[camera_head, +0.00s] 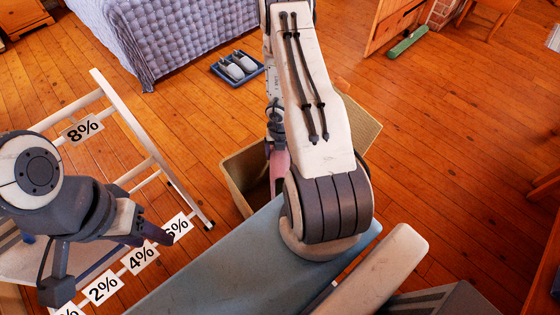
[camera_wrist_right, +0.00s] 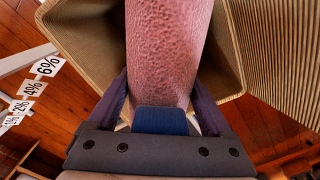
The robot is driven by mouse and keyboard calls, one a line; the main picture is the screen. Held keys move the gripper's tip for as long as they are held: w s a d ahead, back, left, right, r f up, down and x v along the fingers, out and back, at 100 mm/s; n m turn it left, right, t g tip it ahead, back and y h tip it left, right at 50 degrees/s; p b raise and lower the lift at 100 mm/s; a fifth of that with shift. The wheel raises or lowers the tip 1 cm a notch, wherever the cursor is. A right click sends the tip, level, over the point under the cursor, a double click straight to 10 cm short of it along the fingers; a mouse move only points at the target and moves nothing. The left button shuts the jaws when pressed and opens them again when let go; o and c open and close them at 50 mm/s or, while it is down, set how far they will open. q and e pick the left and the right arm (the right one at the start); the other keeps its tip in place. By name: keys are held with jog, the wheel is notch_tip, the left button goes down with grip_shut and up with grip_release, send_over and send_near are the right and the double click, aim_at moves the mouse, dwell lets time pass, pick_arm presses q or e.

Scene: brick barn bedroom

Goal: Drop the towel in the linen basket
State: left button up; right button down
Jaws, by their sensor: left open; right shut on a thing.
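The pink towel (camera_head: 279,163) hangs in my right gripper, over the opening of the tan linen basket (camera_head: 236,172). In the right wrist view, the towel (camera_wrist_right: 168,50) fills the middle between the two fingers of my right gripper (camera_wrist_right: 160,92), which is shut on it. The basket's walls (camera_wrist_right: 82,28) show around the towel there; the towel's lower end and the basket floor are hidden. The basket's ribbed lid (camera_head: 361,122) stands open on its right side. My left gripper (camera_head: 105,262) is open and empty at the lower left, apart from the towel and basket.
A white rack (camera_head: 150,150) with percent labels stands at the left. A bed with a grey-blue quilt (camera_head: 165,40) is at the back, with a blue tray (camera_head: 237,68) of slippers beside it. A green roll (camera_head: 408,42) lies far right. Wooden floor right of the basket is clear.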

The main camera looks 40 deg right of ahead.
notch_tip(320, 180, down, 6)
jog(key=b, duration=0.6)
jog(key=shift+f, duration=0.2)
grip_release()
jog(key=shift+r, duration=0.15)
notch_tip(320, 180, up, 10)
jog(key=p, duration=1)
jog(key=shift+r+p, duration=0.2)
jog(key=shift+p, duration=0.2)
jog(key=shift+f, duration=0.1)
